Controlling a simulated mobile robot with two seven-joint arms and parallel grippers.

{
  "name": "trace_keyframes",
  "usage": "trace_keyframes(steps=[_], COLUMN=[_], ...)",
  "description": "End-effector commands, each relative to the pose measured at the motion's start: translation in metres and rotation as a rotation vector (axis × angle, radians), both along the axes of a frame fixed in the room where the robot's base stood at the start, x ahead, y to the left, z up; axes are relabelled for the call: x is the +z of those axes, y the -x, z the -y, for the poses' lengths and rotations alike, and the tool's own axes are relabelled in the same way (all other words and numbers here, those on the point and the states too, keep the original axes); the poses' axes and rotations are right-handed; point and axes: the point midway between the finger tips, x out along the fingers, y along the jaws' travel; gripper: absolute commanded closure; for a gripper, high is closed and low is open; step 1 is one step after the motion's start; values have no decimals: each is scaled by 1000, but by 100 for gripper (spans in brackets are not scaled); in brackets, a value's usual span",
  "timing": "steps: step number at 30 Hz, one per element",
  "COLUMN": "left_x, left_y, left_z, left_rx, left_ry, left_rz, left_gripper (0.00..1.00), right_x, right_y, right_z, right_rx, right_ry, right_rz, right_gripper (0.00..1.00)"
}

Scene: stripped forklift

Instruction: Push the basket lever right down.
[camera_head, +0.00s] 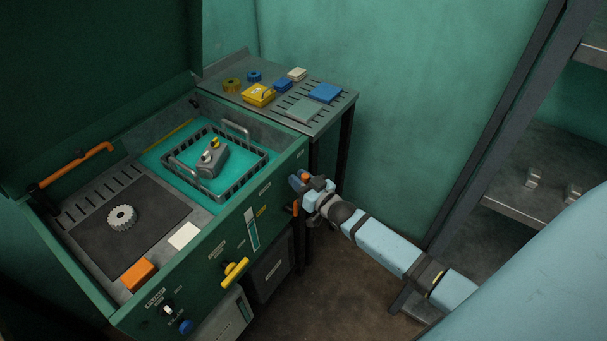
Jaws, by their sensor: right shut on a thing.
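A green parts washer (275,185) with its lid up stands at left. My right gripper (300,187) is at the washer's right front corner, shut on what looks like the basket lever (296,207). Only a little orange of the lever shows, as the gripper covers the rest, so its exact angle is hard to tell. My left gripper is not in view.
A yellow handle (235,270) sits on the washer's front panel. A gear (121,218) and an orange block (138,275) lie on the left worktop. A side table (335,107) holds small parts. Grey shelving (540,150) stands at right; floor between is clear.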

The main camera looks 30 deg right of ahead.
Motion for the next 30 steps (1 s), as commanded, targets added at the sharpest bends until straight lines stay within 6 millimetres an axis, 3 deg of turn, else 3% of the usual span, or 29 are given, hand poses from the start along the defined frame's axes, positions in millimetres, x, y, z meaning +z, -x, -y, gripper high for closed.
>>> trace_keyframes(steps=[15,30], left_x=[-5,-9], left_y=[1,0], left_z=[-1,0], left_rx=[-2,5], left_ry=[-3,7], left_rz=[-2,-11], left_gripper=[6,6], right_x=[-14,-26], right_y=[27,38], right_z=[-58,-81], right_rx=[1,3], right_ry=[412,614], right_rz=[159,240], right_gripper=[100,100])
